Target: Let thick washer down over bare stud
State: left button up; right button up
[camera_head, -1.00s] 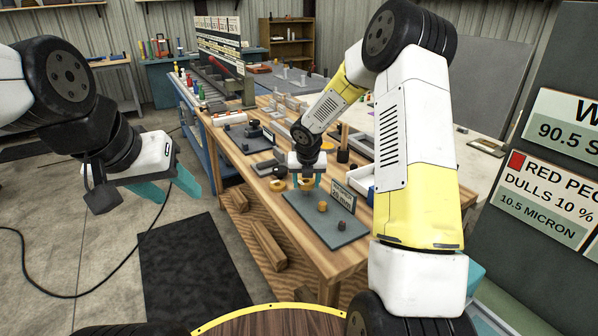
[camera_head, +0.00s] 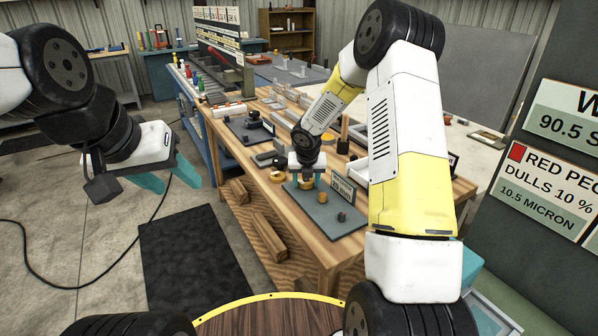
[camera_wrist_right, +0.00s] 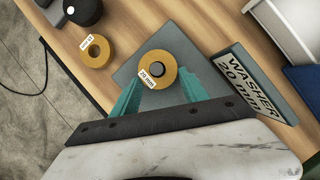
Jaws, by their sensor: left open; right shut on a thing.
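The thick washer (camera_wrist_right: 171,83) is a tan-yellow ring labelled 20 mm. My right gripper (camera_wrist_right: 163,80) is shut on it, with teal fingers on either side, above the grey plate (camera_wrist_right: 185,45). A dark round shape, apparently the stud (camera_wrist_right: 157,69), shows in its hole; I cannot tell whether the washer is around it or just above. In the head view my right gripper (camera_head: 305,184) is at the left part of the plate (camera_head: 322,221). My left gripper (camera_head: 168,183) is open and empty, off to the left of the bench over the floor.
Two small posts (camera_head: 341,217) stand on the plate's front part. A sign reading WASHER 20 mm (camera_wrist_right: 256,87) stands at the plate's edge. A smaller-holed ring (camera_wrist_right: 95,51) lies on the wood beside a black knob (camera_wrist_right: 84,10).

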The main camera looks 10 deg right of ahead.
jog(key=o, duration=1.5)
jog(key=v, duration=0.7)
jog(key=shift+r, duration=0.4)
jog(key=shift+s, duration=0.15)
